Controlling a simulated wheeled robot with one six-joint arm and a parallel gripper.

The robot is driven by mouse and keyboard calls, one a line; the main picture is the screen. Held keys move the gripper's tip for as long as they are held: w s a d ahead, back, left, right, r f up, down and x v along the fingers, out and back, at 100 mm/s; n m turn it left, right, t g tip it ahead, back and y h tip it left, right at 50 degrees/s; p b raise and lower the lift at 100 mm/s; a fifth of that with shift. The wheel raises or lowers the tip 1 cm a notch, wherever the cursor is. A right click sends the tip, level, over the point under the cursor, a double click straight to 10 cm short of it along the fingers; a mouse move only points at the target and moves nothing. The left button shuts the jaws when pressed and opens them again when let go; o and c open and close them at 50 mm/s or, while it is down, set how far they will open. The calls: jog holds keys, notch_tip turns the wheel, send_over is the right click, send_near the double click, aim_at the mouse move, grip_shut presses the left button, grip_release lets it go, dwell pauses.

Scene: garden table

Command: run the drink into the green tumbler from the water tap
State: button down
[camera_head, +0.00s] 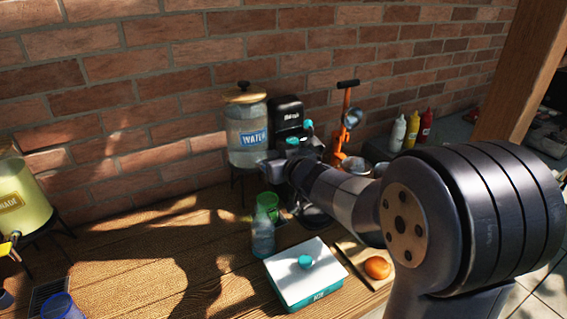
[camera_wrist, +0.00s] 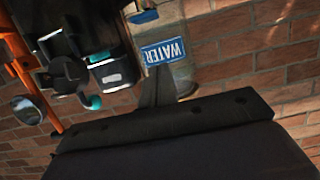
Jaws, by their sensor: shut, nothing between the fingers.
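The water dispenser (camera_head: 246,140) is a clear tank with a wooden lid and a blue WATER label, on a stand against the brick wall. It shows upside down in the wrist view (camera_wrist: 181,80), with a blue piece, probably the tap (camera_wrist: 144,17), at the top edge. The green tumbler (camera_head: 267,202) stands upright on the table below the dispenser's right side; I cannot see what is in it. My gripper (camera_head: 272,168) is shut and empty in front of the dispenser's lower right. Its fingers (camera_wrist: 157,88) overlap the tank in the wrist view. In the head view the tap is hidden.
A clear bluish tumbler (camera_head: 262,238) stands just in front of the green one. A black coffee machine (camera_head: 287,113) and orange press (camera_head: 345,125) are to the right. A white-lidded box (camera_head: 292,262) and an orange on a board (camera_head: 377,268) are nearer. The table's left middle is clear.

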jog(key=f, duration=0.1)
jog(key=w+f, duration=0.1)
jog(key=f, duration=0.1)
jog(key=f+b, duration=0.1)
jog(key=shift+w+a+f, duration=0.15)
jog(key=shift+a+f, duration=0.05)
jog(key=shift+a, duration=0.1)
jog(key=f+t+b, duration=0.1)
jog(key=b, duration=0.4)
jog(key=f+t+b, duration=0.1)
jog(key=b, duration=0.4)
jog(key=shift+s+d+f+y+b, duration=0.1)
jog(key=shift+s+f+y+b, duration=0.2)
jog(key=shift+y+b, duration=0.1)
dwell(1.1)
